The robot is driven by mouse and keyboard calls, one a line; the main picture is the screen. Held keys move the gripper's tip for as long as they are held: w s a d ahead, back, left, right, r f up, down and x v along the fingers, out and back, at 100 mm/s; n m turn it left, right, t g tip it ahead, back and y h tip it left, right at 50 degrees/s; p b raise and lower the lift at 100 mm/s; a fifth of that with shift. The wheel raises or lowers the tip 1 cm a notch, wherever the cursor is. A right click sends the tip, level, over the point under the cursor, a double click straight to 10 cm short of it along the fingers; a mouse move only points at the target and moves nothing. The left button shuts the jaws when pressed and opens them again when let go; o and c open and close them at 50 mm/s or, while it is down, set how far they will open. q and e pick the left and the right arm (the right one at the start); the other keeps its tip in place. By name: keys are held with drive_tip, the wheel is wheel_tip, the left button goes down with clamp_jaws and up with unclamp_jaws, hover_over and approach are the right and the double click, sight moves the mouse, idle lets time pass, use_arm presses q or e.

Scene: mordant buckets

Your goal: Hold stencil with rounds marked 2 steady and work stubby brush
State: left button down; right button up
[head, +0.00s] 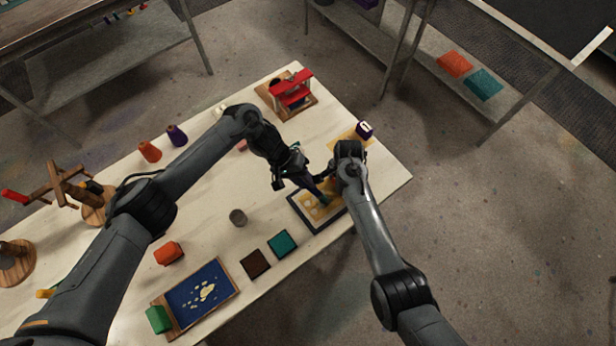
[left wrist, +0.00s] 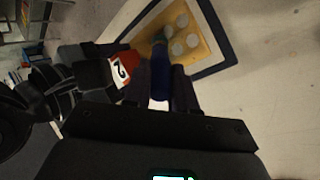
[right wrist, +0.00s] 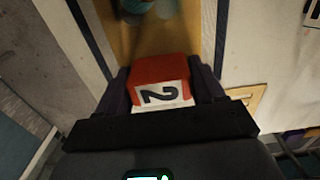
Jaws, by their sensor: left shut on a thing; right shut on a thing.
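The stencil with rounds (head: 311,203) is a yellow sheet with round openings, lying on a dark-framed panel near the table's right end. Its red grip block, marked 2, shows in the right wrist view (right wrist: 158,70). My right gripper (head: 340,178) is shut on that block. My left gripper (head: 308,182) is shut on the stubby brush, whose blue body shows in the left wrist view (left wrist: 160,80). The brush points down at the stencil beside the red block. Whether its tip touches the stencil is unclear. The arms partly hide the stencil in the head view.
A purple block marked 1 (head: 364,129) stands behind my right gripper. A red-framed stand (head: 290,92) is at the back. A blue panel (head: 200,291) lies front left.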

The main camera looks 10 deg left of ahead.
use_arm(q)
drive_tip(key=s+a, duration=0.3)
drive_tip(key=a, duration=0.2)
drive_tip(key=shift+s+a, duration=0.25)
drive_tip(key=shift+a, duration=0.05)
idle(4.5)
wheel_tip(320, 180, up, 6)
idle(0.9)
drive_tip(key=shift+r, duration=0.1)
drive_tip(key=shift+r, duration=1.4)
